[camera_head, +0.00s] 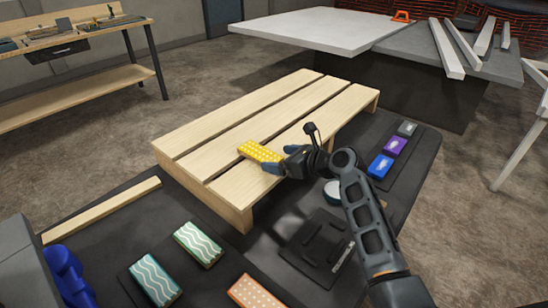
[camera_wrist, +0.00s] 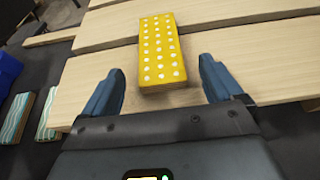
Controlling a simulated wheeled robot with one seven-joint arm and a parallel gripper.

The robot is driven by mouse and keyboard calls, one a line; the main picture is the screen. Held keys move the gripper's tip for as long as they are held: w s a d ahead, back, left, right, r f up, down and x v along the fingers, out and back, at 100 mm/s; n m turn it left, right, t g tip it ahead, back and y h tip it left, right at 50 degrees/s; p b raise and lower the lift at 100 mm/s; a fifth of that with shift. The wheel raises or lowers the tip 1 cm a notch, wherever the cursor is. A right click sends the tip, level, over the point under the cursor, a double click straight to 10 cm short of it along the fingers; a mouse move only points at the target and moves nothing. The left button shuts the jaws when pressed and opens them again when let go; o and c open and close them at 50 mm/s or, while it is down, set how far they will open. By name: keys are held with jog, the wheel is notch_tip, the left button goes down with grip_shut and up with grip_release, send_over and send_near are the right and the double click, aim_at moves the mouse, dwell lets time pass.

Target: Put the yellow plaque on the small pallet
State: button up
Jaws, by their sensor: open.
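The yellow plaque (camera_head: 260,151) with white dots lies on the slatted wooden small pallet (camera_head: 205,162), near its front edge. In the wrist view the plaque (camera_wrist: 159,50) rests flat on the pale slats (camera_wrist: 255,68), its near end between the ends of my fingers. My gripper (camera_head: 277,160) is at the plaque's near end, low over the pallet. In the wrist view my gripper's two blue fingers (camera_wrist: 163,84) stand apart, with a gap on each side of the plaque, and hold nothing.
Patterned plaques (camera_head: 198,244) lie on the dark surface at the front. Blue (camera_head: 380,166), purple (camera_head: 395,146) and grey (camera_head: 407,128) blocks lie at the right. A black stand (camera_head: 318,246) lies below my arm. The pallet's other slats are clear.

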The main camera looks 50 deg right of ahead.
jog(key=v, duration=0.9)
jog(key=s+a+f+n+g+h, duration=0.1)
jog(key=s+a+f+n, duration=0.3)
jog(key=s+a+n, duration=0.35)
jog(key=s+a+f+n+g+h, duration=0.1)
jog(key=s+a+f+n+h, duration=0.1)
jog(key=s+a+f+n, duration=0.4)
jog(key=s+a+r+n+t+y, duration=0.1)
jog(key=s+a+r+n, duration=0.5)
jog(key=n, duration=0.5)
jog(key=s+a+r+n+t+y, duration=0.1)
jog(key=s+a+r+n+t, duration=0.1)
jog(key=s+a+r+n, duration=0.5)
jog(key=s+r+n, duration=0.3)
jog(key=s+n, duration=0.1)
jog(key=s, duration=0.1)
jog(key=shift+s+y, duration=0.2)
jog(key=shift+y, duration=0.1)
jog(key=shift+f, duration=0.1)
